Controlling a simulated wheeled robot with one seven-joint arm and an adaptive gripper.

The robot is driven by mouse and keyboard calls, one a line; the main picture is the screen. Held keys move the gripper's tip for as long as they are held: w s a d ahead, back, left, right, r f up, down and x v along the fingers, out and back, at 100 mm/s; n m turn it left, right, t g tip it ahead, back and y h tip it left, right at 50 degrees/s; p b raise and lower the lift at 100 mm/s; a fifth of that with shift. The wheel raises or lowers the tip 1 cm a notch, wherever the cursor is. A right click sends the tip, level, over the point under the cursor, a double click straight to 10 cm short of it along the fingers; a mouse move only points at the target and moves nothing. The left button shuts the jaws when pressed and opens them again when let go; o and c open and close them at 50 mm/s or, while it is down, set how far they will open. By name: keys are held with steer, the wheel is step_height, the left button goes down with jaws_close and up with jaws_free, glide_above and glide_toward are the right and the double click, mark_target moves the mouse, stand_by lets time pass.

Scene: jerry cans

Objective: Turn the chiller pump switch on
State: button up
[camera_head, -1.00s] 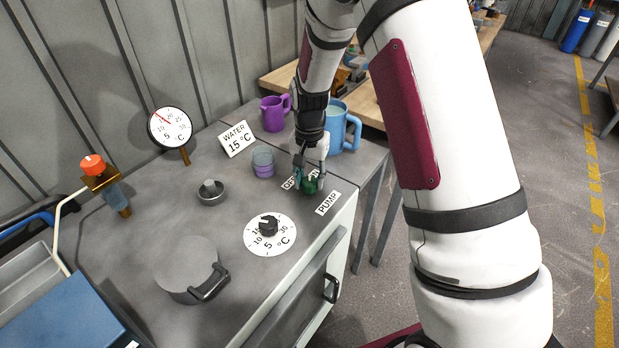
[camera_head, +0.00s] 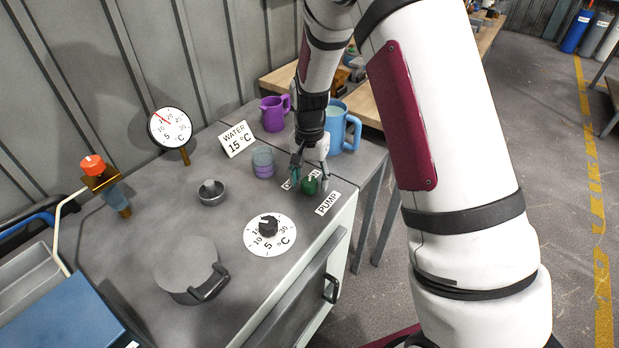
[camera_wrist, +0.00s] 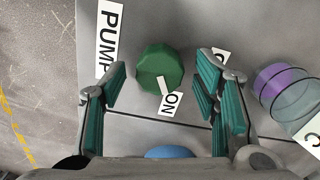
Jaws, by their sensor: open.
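The pump switch is a green knob (camera_head: 310,185) on the grey bench top, beside the PUMP label (camera_head: 328,203). In the wrist view the green knob (camera_wrist: 160,66) shows a white pointer mark directed at the ON label (camera_wrist: 171,103). Another label (camera_wrist: 219,57), mostly hidden by a finger, lies to the knob's right. My gripper (camera_head: 308,170) is open and empty above and just behind the knob. In the wrist view my gripper's teal fingers (camera_wrist: 163,88) stand apart, left and right of the knob, with no visible contact.
A temperature dial (camera_head: 269,230) is nearer the front. A glass with purple liquid (camera_head: 263,162), a purple mug (camera_head: 273,113) and a blue mug (camera_head: 338,128) stand near the gripper. A round lid (camera_head: 186,264) and a gauge (camera_head: 170,128) are further left.

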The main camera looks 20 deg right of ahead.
mark_target(309, 181)
step_height(309, 181, up, 12)
stand_by(0.6)
steer(key=s+r+n+t+p, duration=0.25)
steer(key=s+r+n, duration=0.25)
steer(key=s+r, duration=1.45)
steer(key=s+f+n+t, duration=0.1)
steer(key=s+f+n, duration=0.1)
steer(key=s, duration=1.1)
steer(key=shift+d+n+t+p, duration=0.25)
steer(key=shift+n+t+p, duration=0.15)
steer(key=shift+n, duration=0.1)
